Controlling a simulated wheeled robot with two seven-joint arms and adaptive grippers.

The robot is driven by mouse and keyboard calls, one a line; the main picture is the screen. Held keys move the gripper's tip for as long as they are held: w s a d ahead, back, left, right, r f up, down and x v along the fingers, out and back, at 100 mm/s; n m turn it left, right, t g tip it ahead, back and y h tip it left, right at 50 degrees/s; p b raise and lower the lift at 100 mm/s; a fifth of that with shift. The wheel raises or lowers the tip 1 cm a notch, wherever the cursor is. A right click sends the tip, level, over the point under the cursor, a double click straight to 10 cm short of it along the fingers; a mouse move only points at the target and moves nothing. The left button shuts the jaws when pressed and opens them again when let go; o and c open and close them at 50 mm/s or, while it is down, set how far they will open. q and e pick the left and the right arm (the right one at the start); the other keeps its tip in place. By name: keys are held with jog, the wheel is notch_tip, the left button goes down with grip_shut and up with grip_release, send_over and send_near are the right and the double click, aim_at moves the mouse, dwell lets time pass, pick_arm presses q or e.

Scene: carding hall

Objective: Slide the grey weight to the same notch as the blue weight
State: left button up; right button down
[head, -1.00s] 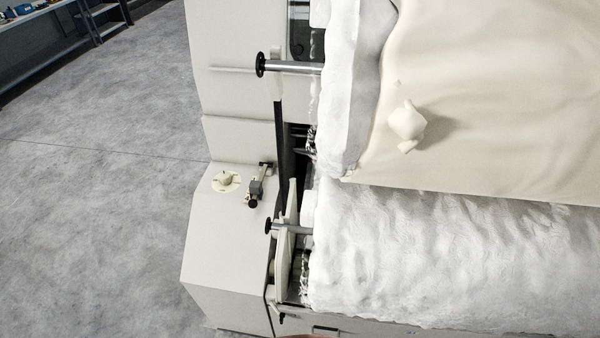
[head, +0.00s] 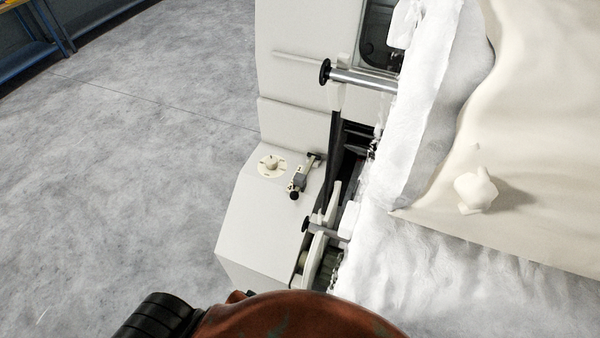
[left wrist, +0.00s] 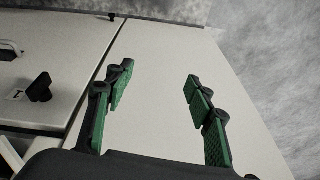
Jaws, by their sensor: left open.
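The grey weight (head: 299,181) is a small block on a short slanted bar (head: 312,164) on top of the pale machine housing in the head view. A black round knob (head: 294,195) is at the bar's near end. I cannot make out a blue weight or the notches in either view. My left gripper (left wrist: 157,85) is open in the left wrist view, with green pads and nothing between them. A pale panel lies beyond its fingers, and neither weight can be made out there. My right gripper is in neither view.
A round cream dial (head: 271,165) is left of the bar. White fibre (head: 400,255) and cream cloth (head: 550,140) with a small pale lump (head: 475,190) lie to the right. A black knob (left wrist: 40,88) sticks out at left in the wrist view. The grey floor (head: 120,180) is open.

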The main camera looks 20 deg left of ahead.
pick_arm(q)
jog(key=w+r+t+p, duration=0.1)
jog(key=w+r+p, duration=0.4)
jog(key=r, duration=1.3)
jog(key=n+t+p, duration=0.1)
jog(key=t, duration=0.9)
send_near(298, 180)
jog(key=x, duration=0.4)
jog(key=shift+w+f, duration=0.15)
jog(key=shift+f, duration=0.05)
jog(key=x, duration=0.6)
jog(key=shift+w+f, duration=0.1)
jog(key=shift+w, duration=0.25)
jog(key=shift+w+f, duration=0.2)
jog(key=shift+w, duration=0.25)
jog(key=shift+c, duration=0.7)
jog(key=c, duration=0.5)
grip_shut()
